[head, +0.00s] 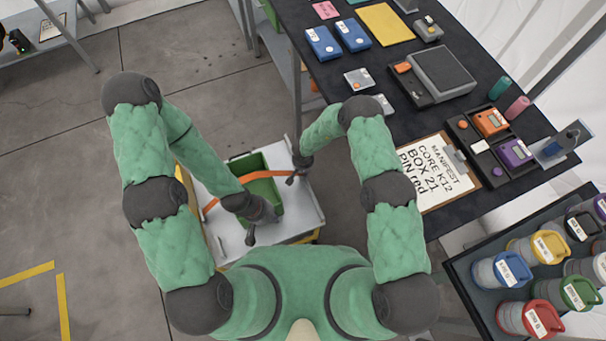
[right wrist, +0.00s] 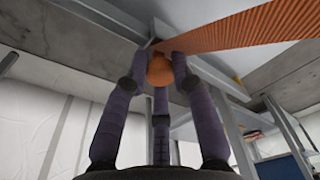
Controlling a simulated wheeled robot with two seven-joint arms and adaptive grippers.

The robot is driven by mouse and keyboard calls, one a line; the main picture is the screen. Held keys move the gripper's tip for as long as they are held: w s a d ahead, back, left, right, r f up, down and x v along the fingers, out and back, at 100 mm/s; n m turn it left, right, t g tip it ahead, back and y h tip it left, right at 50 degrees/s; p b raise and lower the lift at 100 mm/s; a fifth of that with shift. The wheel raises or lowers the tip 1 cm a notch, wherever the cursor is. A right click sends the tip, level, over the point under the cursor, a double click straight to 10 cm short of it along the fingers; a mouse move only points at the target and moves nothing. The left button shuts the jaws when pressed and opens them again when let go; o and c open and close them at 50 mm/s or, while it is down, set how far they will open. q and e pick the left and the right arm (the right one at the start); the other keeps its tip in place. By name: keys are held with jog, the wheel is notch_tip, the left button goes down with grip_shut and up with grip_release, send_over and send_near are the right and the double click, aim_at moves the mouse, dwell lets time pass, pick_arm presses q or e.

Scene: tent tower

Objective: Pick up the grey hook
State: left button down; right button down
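An orange strap (head: 262,174) runs across a green crate (head: 262,191) on a white cart top (head: 300,214). My left gripper (head: 262,222) is over the crate's near left side; its dark fingers look spread and empty. My right gripper (head: 295,175) is at the strap's right end, by the cart's far right edge. In the right wrist view, my right fingers (right wrist: 165,62) close in on a rounded orange piece (right wrist: 160,72) at the end of the strap (right wrist: 260,35). I cannot clearly make out the grey hook; the fingers may hide it.
A dark table to the right holds a manifest clipboard (head: 437,171), blue boxes (head: 337,38) and a grey case (head: 442,72). A rack of colored-lid canisters (head: 530,318) stands at lower right.

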notch_tip(320, 180, up, 15)
jog(key=p, duration=1)
dwell(0.6)
